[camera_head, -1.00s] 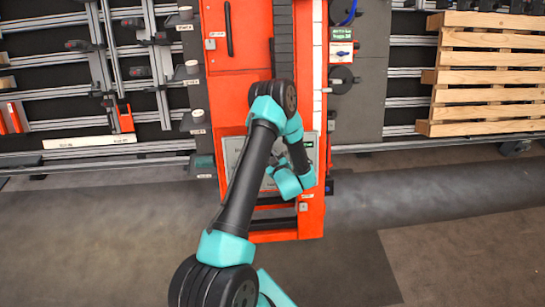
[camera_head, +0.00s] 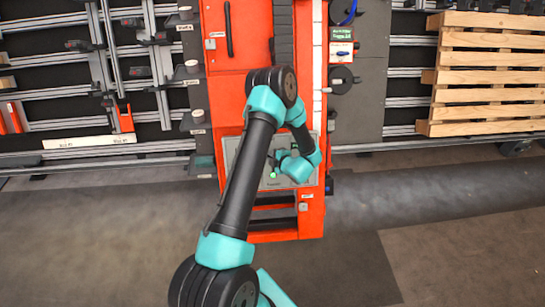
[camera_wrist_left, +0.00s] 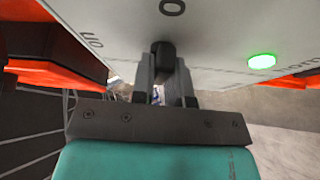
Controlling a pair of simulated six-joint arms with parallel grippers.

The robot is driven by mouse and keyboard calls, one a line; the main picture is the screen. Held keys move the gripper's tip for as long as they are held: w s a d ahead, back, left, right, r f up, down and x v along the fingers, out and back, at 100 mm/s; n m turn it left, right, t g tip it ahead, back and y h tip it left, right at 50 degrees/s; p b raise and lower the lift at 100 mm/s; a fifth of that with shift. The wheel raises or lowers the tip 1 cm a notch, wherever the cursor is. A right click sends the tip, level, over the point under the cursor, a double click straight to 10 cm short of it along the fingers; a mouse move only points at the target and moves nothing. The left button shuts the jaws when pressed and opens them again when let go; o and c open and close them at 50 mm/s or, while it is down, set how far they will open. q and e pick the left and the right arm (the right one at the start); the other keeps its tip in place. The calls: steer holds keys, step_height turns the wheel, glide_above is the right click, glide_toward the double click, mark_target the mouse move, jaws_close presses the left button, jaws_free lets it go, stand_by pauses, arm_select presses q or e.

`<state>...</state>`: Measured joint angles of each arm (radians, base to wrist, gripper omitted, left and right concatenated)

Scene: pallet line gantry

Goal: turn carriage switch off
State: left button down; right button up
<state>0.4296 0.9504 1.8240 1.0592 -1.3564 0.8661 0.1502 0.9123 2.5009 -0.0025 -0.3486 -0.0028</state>
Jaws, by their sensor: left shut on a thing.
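The carriage switch is a black knob (camera_wrist_left: 163,48) on a grey panel. In the left wrist view it stands between the fingertips of my left gripper (camera_wrist_left: 163,75), which is shut on it. A "0" mark lies above the knob and an upside-down "On" mark to its left. The knob's long side runs roughly up the picture; its exact angle is hard to tell. A green lamp (camera_wrist_left: 261,62) glows right of the knob. In the head view the grey panel (camera_head: 230,150) is partly covered by my left arm, with my left gripper (camera_head: 275,160) at it. My right gripper is not in view.
The panel sits on a tall orange cabinet (camera_head: 235,100). A smaller box with a green display (camera_head: 341,34) is on its right. Rails with clamps (camera_head: 130,70) fill the left wall, and a wooden pallet (camera_head: 485,80) hangs at the right. The floor in front is clear.

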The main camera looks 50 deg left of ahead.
arm_select(q)
steer(key=shift+n, duration=0.6)
steer(key=shift+h, duration=0.3)
steer(key=c, duration=1.1)
jaws_free()
steer(key=shift+d, duration=0.1)
steer(key=v, duration=1.7)
steer(key=shift+r, duration=0.1)
steer(key=shift+w, duration=0.1)
